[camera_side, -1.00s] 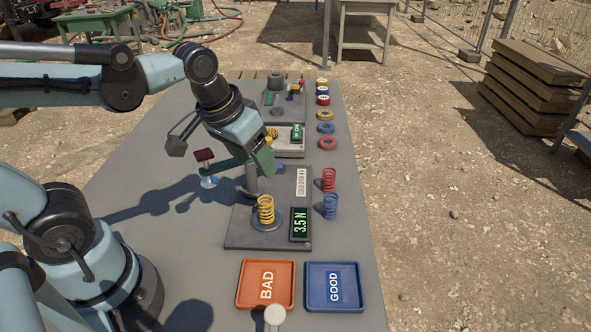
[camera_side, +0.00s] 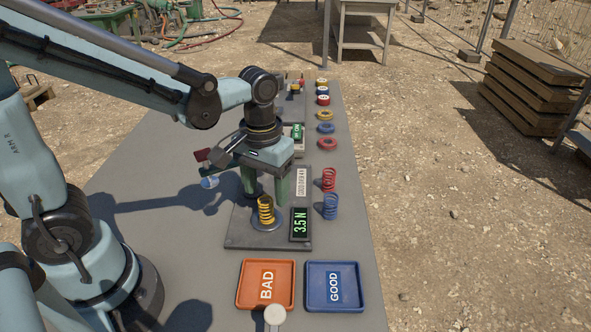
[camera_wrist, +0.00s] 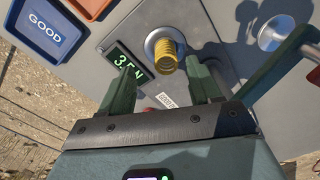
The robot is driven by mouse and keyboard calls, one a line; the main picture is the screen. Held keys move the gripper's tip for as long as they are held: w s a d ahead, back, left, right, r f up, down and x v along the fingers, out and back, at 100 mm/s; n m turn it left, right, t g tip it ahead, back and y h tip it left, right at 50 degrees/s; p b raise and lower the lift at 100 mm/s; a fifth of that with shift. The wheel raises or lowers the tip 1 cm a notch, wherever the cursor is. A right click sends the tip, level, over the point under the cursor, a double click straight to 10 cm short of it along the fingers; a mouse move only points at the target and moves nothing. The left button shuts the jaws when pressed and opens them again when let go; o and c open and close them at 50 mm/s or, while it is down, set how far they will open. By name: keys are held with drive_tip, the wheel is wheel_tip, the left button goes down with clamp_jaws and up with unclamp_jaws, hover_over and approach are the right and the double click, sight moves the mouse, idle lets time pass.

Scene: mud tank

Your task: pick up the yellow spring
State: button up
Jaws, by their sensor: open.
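The yellow spring (camera_side: 265,210) stands upright on the round pad of a grey test plate (camera_side: 240,236). In the wrist view the yellow spring (camera_wrist: 167,58) shows just beyond the fingertips, between them in the picture. My gripper (camera_side: 266,190) is open and empty, its two green fingers pointing down just behind the spring in the side view. The fingers also show wide apart in the wrist view (camera_wrist: 160,80). I cannot tell the exact gap to the spring. A display (camera_side: 300,224) beside the spring reads 3.5 N.
A red spring (camera_side: 328,179) and a blue spring (camera_side: 330,206) stand right of the plate. An orange BAD tray (camera_side: 242,300) and a blue GOOD tray (camera_side: 313,303) lie in front. Several coloured rings, including a red ring (camera_side: 327,144), line the table's right edge.

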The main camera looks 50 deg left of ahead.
sight(265, 207)
drive_tip(key=shift+a+f, duration=0.2)
drive_tip(key=shift+f, duration=1)
drive_tip(key=shift+a+f, duration=0.15)
drive_tip(key=shift+f, duration=1.65)
drive_tip(key=shift+c, duration=0.4)
clamp_jaws()
